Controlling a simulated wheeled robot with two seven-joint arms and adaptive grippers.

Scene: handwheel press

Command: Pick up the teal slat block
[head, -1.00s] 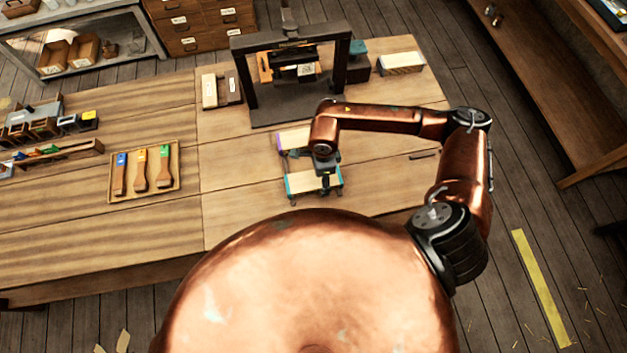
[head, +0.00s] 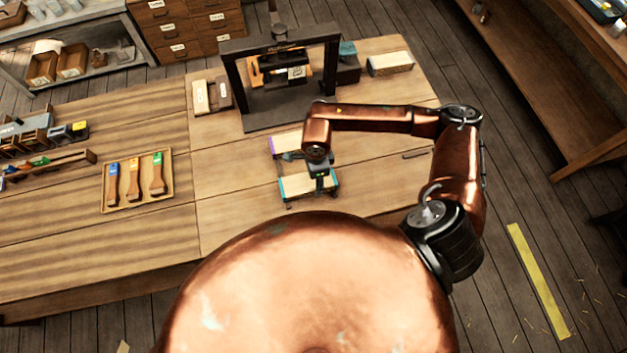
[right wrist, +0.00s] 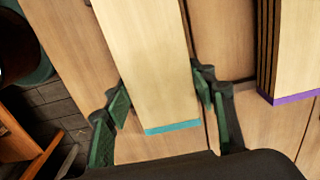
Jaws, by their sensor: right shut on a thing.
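The teal slat block (head: 297,186) is a pale wooden block with a teal end, lying near the table's front edge in the head view. My right gripper (head: 311,192) is over it, with a finger on each side. In the right wrist view the block (right wrist: 150,55) runs between the green finger pads of the gripper (right wrist: 160,97), its teal end toward the camera. The gripper is shut on the block. I cannot tell whether the block is clear of the table. My left gripper is not in view.
A purple-ended slat block (head: 287,141) lies just behind; it also shows in the right wrist view (right wrist: 297,50). A dark press frame (head: 229,85) stands further back. A tray (head: 108,207) of brushes with coloured labels is at the left. The table right of my gripper is mostly clear.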

